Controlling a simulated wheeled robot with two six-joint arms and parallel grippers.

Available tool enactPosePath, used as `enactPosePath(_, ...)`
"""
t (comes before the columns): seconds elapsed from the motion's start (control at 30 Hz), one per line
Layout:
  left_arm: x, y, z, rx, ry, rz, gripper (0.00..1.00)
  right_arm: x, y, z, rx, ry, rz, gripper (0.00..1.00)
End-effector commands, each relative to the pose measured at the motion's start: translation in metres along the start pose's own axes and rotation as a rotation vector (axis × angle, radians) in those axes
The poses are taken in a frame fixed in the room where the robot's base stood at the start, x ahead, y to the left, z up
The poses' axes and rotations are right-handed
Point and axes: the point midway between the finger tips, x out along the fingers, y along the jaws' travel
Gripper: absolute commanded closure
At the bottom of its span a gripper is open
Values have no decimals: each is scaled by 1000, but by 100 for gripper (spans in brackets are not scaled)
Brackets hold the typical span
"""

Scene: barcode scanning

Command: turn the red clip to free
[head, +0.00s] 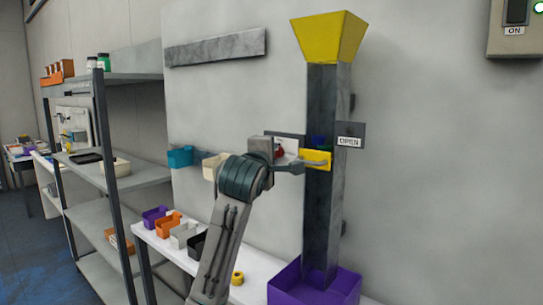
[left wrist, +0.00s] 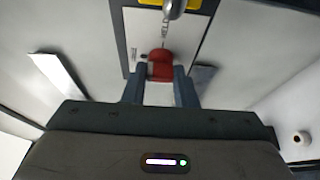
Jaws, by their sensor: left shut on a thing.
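The red clip (left wrist: 160,65) sits between the two fingertips of my left gripper (left wrist: 160,84) in the left wrist view, on a pale plate (left wrist: 190,42) with a dark border. My left gripper is shut on the clip. In the head view the clip shows as a small red spot (head: 280,152) beside the grey chute, and my left gripper (head: 285,160) reaches it from the left. The clip's turned position is too small to read. My right gripper is not in view.
A grey chute (head: 322,210) with a yellow funnel (head: 328,35) stands on the wall above a purple bin (head: 315,286). A yellow gate (head: 316,160) crosses it, next to an OPEN label (head: 349,142). A shelf rack (head: 105,215) and small bins stand left.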

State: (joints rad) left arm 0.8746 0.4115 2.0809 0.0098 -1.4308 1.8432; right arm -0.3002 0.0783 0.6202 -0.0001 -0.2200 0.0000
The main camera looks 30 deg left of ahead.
Motion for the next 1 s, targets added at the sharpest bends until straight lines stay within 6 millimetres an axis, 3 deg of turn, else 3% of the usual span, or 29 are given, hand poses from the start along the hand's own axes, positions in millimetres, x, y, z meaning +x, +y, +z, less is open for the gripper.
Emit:
enactPosePath(0.07,0,-1,0,0,-1,-2,98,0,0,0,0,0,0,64)
enactPosePath(0.1,0,-1,0,0,-1,-2,73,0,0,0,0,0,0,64)
enactPosePath(0.2,0,-1,0,0,-1,-2,54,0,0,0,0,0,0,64)
enactPosePath(0.57,-6,-1,0,0,-1,1,54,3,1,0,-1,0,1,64)
enactPosePath(1.0,-85,-3,0,-1,-2,4,54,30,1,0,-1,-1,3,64)
